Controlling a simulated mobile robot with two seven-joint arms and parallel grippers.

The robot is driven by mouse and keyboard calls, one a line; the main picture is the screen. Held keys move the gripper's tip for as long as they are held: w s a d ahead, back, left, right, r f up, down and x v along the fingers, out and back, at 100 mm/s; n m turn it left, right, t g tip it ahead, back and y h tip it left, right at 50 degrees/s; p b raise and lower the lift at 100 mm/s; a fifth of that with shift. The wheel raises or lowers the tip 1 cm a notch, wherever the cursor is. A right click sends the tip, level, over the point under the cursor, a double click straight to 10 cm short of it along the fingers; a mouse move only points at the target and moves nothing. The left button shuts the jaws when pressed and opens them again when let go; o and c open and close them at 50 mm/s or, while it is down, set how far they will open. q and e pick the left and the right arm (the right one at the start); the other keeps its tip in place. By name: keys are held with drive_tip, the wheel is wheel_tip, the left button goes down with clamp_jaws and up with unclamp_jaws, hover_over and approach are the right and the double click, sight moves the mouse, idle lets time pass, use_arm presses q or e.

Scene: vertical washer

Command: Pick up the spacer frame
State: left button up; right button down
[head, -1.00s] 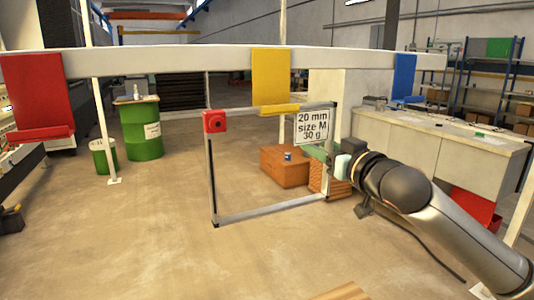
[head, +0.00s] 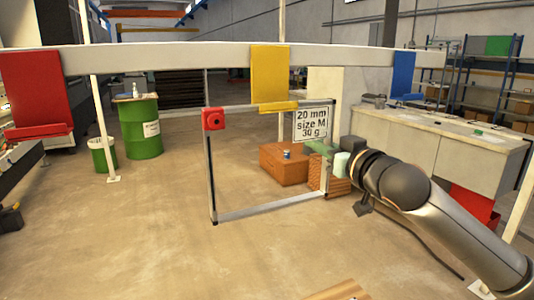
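The spacer frame (head: 210,175) is a thin, grey rectangular frame, upright in the middle of the head view. A red square piece (head: 213,119) sits at its upper left corner, and a white label reading "20 mm size M 30 g" (head: 312,123) is at its upper right. Its top bar lies at the lip of the yellow hook (head: 271,75); I cannot tell whether they touch. My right gripper (head: 320,147) has its green fingers at the frame's right bar, below the label. Whether they are closed on the bar is not clear. My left gripper is not in view.
A white horizontal beam (head: 160,61) crosses above, also carrying a red hook (head: 33,90) and a blue hook (head: 403,75). Behind stand a green drum (head: 140,130), brown boxes (head: 284,165) and a white counter (head: 430,140).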

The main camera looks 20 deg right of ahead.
sight(330, 105)
drive_tip(key=shift+r, duration=0.45)
wheel_tip(330, 105, up, 2)
drive_tip(key=shift+r, duration=0.2)
drive_tip(key=s+r, duration=0.2)
drive_tip(key=r, duration=0.1)
drive_tip(key=s+r, duration=0.2)
drive_tip(key=shift+a+p, duration=0.25)
drive_tip(key=shift+p, duration=0.05)
drive_tip(key=s+a+r+p, duration=0.1)
drive_tip(key=s+r+p, duration=0.1)
drive_tip(key=s+r, duration=0.5)
drive_tip(key=s, duration=0.3)
drive_tip(key=s+d, duration=0.1)
drive_tip(key=s, duration=1)
drive_tip(key=shift+d+b, duration=0.3)
drive_tip(key=shift+b, duration=0.1)
